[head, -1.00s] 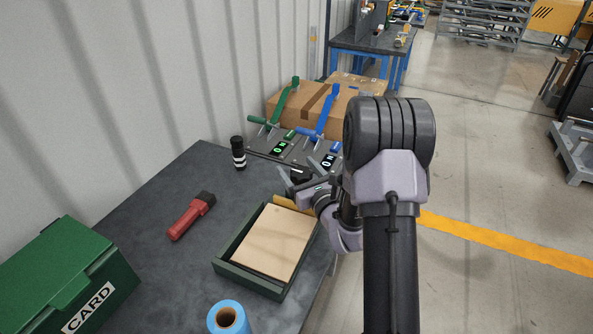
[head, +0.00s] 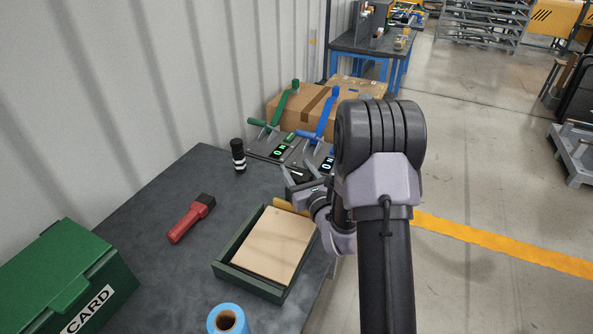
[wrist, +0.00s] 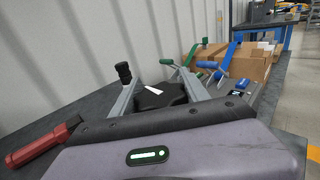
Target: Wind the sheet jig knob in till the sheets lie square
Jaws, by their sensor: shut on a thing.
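The sheet jig is a dark green tray (head: 228,252) on the dark bench, with pale sheets (head: 272,243) lying in it and a yellow bar (head: 285,204) at its far end. I cannot tell whether the sheets are all square. A black lobed knob (wrist: 163,95) with a white mark sits between my fingers in the wrist view. My gripper (wrist: 160,86) is shut on this knob. In the head view my gripper (head: 302,178) is just beyond the tray's far end, and my wrist partly hides the knob and the tray's far right corner.
A red torch (head: 192,218) and a black-and-white cylinder (head: 238,156) stand or lie left of the jig. A green card box (head: 65,275) and a blue roll (head: 228,319) are nearer. Green and blue lever clamps (head: 322,125) stand beyond, before cardboard boxes (head: 348,98).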

